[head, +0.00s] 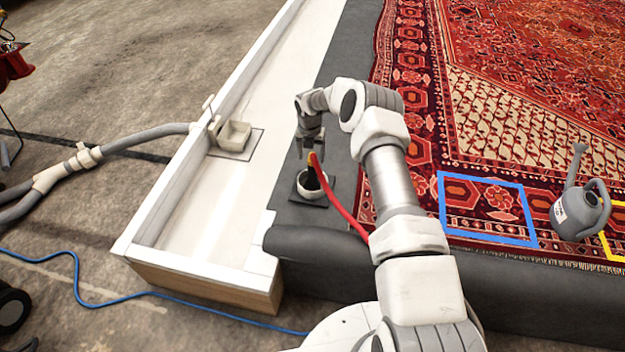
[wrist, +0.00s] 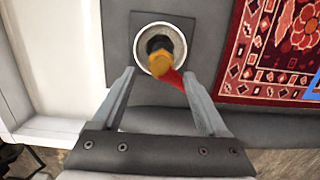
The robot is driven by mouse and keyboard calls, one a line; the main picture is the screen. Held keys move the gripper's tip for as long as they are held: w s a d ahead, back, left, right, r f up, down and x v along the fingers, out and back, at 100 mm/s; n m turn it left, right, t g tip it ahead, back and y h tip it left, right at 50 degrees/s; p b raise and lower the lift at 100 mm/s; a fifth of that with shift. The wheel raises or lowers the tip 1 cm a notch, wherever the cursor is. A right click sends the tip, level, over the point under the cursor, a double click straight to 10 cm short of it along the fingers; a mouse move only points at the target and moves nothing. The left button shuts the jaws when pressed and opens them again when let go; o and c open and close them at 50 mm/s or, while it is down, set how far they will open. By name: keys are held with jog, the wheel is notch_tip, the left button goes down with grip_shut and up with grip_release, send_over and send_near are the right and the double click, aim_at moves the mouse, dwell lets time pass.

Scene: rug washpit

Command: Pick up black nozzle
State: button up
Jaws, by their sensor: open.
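The black nozzle (head: 312,176) stands in a round white holder (head: 299,187) on a dark square base, on the grey mat. Its top end is yellow-orange, and a red hose runs from it down to the right. In the wrist view the black nozzle (wrist: 158,43) is seen from above inside the white ring, with the orange part toward me. My gripper (head: 311,152) is above the holder, pointing down.
A red patterned rug (head: 480,90) lies to the right, with a blue square frame (head: 487,240) and a grey watering can (head: 580,208) on it. A white trough (head: 200,215) with a small beige box (head: 234,135) is to the left. A blue cord crosses the floor.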

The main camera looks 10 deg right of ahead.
aim_at(313, 168)
jog(key=f+b, duration=0.1)
jog(key=f, duration=0.2)
jog(key=w+f+b, duration=0.1)
jog(key=f, duration=0.1)
jog(key=f+b, duration=0.1)
jog(key=f, duration=0.2)
jog(key=shift+w+d+f+b, duration=0.3)
jog(key=shift+d+b, duration=0.05)
jog(key=shift+b, duration=0.05)
jog(key=shift+r, duration=0.1)
grip_shut()
